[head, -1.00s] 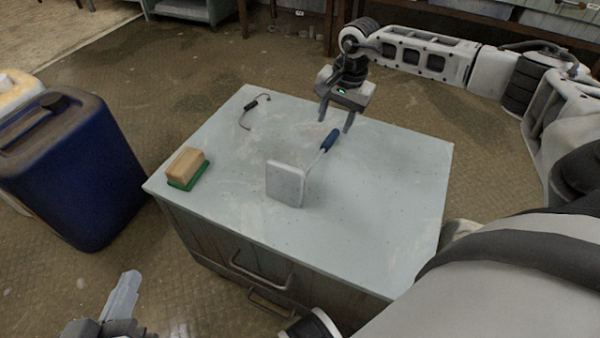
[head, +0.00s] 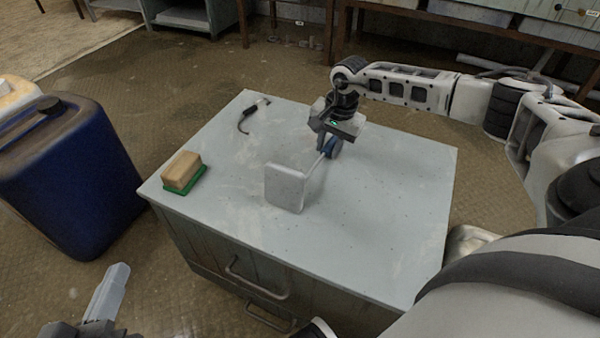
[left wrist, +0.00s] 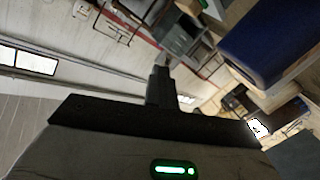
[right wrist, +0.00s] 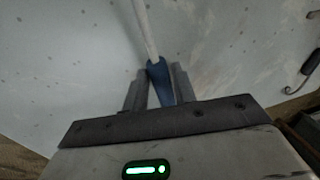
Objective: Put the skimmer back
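The skimmer has a flat pale grey head (head: 286,188), a thin pale rod and a blue handle (head: 333,148). Its head rests tilted up on the cabinet top (head: 390,200), with the handle pointing away toward the back. My right gripper (head: 328,147) is down at the handle. In the right wrist view its fingers (right wrist: 160,88) close on both sides of the blue handle (right wrist: 160,75), and the rod runs up out of view. My left gripper (head: 116,280) is low at the left front, empty, its fingers together; they also show in the left wrist view (left wrist: 160,85).
A tan and green sponge block (head: 182,172) lies at the left edge of the cabinet top. A small black-handled hooked tool (head: 250,115) lies at the back left. A blue jerrycan (head: 70,180) stands left of the cabinet. The right part of the top is clear.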

